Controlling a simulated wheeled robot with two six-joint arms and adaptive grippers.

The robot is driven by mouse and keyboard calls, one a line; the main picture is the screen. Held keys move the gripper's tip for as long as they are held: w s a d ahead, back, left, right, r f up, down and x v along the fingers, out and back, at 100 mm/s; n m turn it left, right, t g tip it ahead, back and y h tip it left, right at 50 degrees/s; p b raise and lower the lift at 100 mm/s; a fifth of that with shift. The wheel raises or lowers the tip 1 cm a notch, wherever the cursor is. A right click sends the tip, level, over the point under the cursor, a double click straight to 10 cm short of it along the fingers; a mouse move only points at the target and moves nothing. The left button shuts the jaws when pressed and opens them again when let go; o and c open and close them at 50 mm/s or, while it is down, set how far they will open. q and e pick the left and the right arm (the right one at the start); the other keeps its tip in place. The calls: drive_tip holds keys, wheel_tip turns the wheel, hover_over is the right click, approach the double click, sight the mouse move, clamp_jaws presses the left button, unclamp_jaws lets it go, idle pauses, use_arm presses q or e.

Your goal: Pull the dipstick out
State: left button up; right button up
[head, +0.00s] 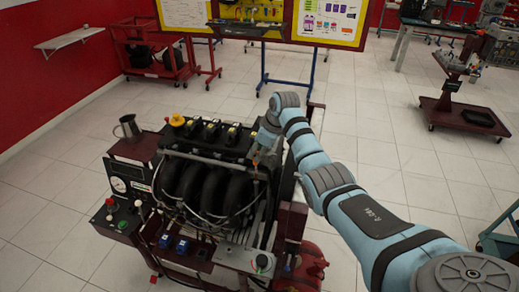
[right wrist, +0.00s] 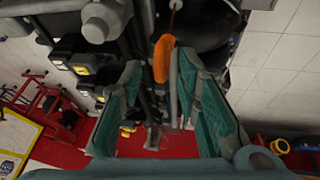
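The dipstick shows in the right wrist view as an orange handle (right wrist: 163,58) with a thin rod at its top end. The handle lies in line with the gap between the two green fingers of my right gripper (right wrist: 160,75). The fingers are spread apart, and I cannot tell whether either touches the handle. In the head view my right gripper (head: 265,145) points down at the right rear side of the engine (head: 210,185), and the dipstick cannot be made out there. My left gripper is not in view.
The engine stands on a dark red trainer frame with a control panel (head: 125,187) at left. Hoses and dark engine parts crowd the gripper.

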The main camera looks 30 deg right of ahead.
drive_tip(key=shift+s+d+r, duration=0.15)
drive_tip(key=shift+s+r, duration=0.05)
drive_tip(key=shift+r, duration=0.2)
drive_tip(key=v, duration=1.1)
drive_tip(key=shift+s, duration=0.1)
